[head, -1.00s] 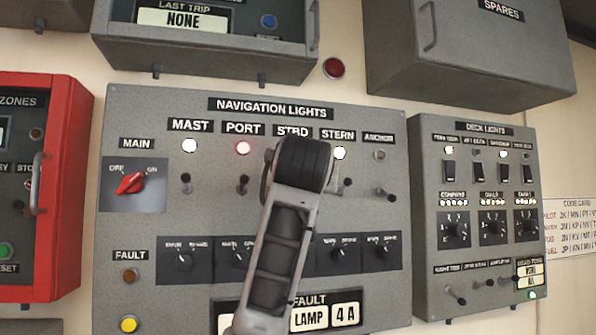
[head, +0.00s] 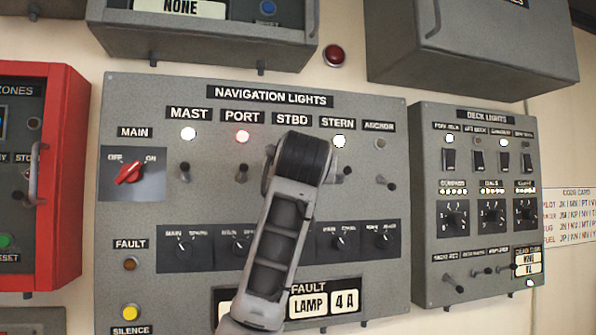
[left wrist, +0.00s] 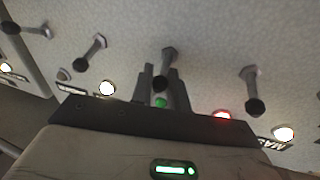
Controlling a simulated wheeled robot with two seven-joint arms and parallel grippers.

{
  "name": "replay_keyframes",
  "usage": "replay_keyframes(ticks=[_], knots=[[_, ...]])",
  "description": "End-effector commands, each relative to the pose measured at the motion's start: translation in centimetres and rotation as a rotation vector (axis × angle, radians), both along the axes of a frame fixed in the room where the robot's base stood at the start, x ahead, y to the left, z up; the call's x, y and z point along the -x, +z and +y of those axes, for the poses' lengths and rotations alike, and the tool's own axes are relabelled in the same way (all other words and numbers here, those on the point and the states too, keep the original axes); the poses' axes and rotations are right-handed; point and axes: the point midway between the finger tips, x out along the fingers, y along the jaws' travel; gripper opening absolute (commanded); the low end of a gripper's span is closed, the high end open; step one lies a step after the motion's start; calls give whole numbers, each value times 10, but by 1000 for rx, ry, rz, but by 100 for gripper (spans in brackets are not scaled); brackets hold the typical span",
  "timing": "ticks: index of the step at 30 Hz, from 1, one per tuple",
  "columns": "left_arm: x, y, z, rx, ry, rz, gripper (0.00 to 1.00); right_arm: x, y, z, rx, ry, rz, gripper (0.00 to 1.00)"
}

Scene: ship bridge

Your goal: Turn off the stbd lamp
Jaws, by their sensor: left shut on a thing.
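The navigation lights panel (head: 335,100) fills the middle of the head view. Its STBD label (head: 292,119) shows just above my left arm's wrist, which hides the stbd lamp and switch there. In the left wrist view the stbd lamp (left wrist: 160,103) is lit green. The stbd toggle switch (left wrist: 168,55) stands between the two dark fingers of my left gripper (left wrist: 163,77), which is shut on it. The way the lever tilts is hard to tell. My right gripper is in neither view.
The port switch (left wrist: 253,88) and the stern switch (left wrist: 95,50) stand close on either side. The port lamp (head: 242,137) glows red; the mast lamp (head: 188,133) and stern lamp (head: 339,141) are white. A deck lights box (head: 430,200) juts out at the right.

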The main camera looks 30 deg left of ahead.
Motion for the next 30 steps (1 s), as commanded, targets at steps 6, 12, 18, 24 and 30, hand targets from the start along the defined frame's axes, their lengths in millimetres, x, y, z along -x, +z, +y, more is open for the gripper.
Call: replay_keyframes(ticks=[6, 12, 18, 24, 30], knots=[[1, -11, -1, -74, -1, -65, 0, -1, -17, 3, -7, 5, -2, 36], [2, -20, -2, -189, -1, -163, 0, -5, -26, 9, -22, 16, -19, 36], [2, -27, -2, -311, -1, -267, 0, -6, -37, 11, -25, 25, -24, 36], [1, -31, -2, -415, -2, -356, 0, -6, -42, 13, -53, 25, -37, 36], [0, -33, -1, -485, -3, -415, 0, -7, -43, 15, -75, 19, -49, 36]])
